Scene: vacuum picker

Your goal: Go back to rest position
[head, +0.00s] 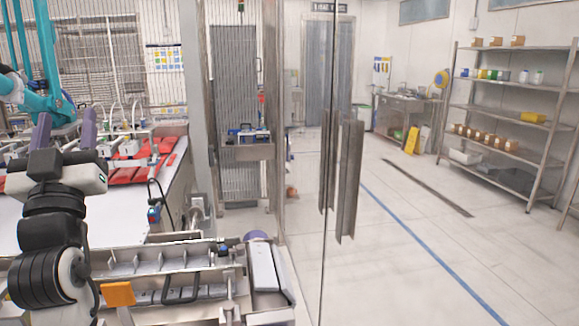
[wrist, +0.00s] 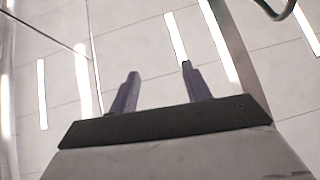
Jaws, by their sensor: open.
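My gripper (head: 66,130) is at the left of the head view, raised with its two purple fingers pointing up. The fingers are apart with nothing between them. In the wrist view my gripper (wrist: 158,82) shows both fingers spread and empty against the ceiling with its light strips (wrist: 82,75). My black and white arm rises from the lower left of the head view.
A conveyor machine (head: 180,265) stands close in front of my arm. A white table (head: 120,215) with red packs (head: 130,168) lies behind it. A glass door with a metal handle (head: 349,180) stands mid-view.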

